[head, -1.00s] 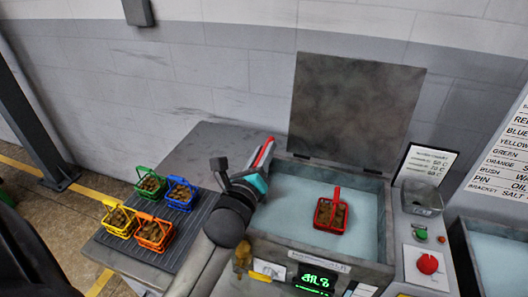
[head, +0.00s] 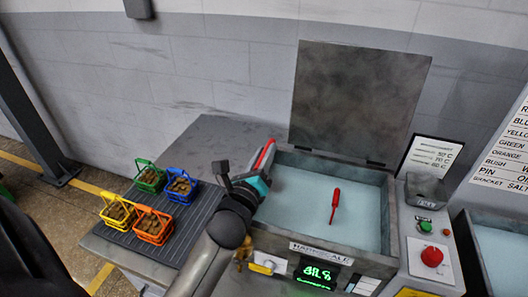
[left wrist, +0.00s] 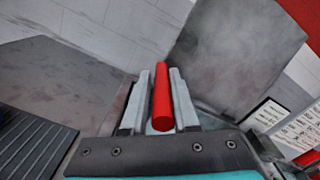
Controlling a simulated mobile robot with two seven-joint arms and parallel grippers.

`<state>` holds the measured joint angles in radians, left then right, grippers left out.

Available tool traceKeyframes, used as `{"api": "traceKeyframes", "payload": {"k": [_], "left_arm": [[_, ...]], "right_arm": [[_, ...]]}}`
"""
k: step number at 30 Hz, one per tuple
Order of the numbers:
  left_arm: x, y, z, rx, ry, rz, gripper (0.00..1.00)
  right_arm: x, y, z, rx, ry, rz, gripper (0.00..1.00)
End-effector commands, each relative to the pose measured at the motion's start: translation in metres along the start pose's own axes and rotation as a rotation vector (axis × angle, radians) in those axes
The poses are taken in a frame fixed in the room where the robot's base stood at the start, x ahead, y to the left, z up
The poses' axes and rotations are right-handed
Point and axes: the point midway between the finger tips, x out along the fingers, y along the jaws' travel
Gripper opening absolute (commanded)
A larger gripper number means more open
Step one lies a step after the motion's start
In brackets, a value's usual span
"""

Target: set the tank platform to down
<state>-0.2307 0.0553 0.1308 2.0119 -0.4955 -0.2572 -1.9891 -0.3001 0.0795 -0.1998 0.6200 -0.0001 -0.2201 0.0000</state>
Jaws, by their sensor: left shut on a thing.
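The tank (head: 389,205) is open and filled with pale blue liquid. A red basket handle (head: 335,203) sticks up out of the liquid; the basket body and the platform under it are hidden below the surface. My left gripper (head: 264,163) is at the tank's left rear corner. It is shut on a red rod-shaped lever (head: 267,149). In the left wrist view, the red lever (left wrist: 162,95) lies between the two grey fingers. The lever's base is hidden. My right gripper is not in view.
Green (head: 149,177), blue (head: 182,186), yellow (head: 118,212) and orange (head: 153,226) baskets with brown parts stand on a black ribbed mat at left. The raised grey lid (head: 358,100) stands behind the tank. A red button (head: 432,257) is on the right panel.

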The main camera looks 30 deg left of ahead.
Motion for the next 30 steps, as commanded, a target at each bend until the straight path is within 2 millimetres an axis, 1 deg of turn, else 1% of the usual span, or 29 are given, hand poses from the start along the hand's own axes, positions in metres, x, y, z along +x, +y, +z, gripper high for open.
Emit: {"api": "traceKeyframes", "payload": {"k": [1, 2, 7, 8, 15, 19, 23, 30], "left_arm": [[-0.001, -0.003, -0.004, -0.01, 0.008, -0.005, 0.0], [-0.001, -0.003, -0.004, -0.01, 0.008, -0.004, 0.32], [-0.001, -0.002, -0.003, -0.008, 0.007, -0.003, 0.51], [-0.001, -0.002, -0.003, -0.007, 0.007, -0.002, 0.52], [-0.001, -0.001, -0.002, -0.004, 0.004, -0.001, 0.52], [-0.007, -0.001, -0.002, -0.003, 0.004, 0.0, 0.52], [-0.022, 0.0, -0.002, -0.004, 0.005, 0.0, 0.52], [-0.061, 0.0, -0.003, -0.004, 0.006, 0.001, 0.52]], "right_arm": [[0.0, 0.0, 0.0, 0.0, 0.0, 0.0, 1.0], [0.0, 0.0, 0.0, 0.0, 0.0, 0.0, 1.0], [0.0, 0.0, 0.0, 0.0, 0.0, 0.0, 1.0], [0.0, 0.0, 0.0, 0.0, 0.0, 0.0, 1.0], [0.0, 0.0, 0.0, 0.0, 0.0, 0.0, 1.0], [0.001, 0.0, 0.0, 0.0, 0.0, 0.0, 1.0], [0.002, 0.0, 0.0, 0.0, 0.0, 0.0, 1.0], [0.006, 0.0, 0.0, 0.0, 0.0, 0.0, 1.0]]}}
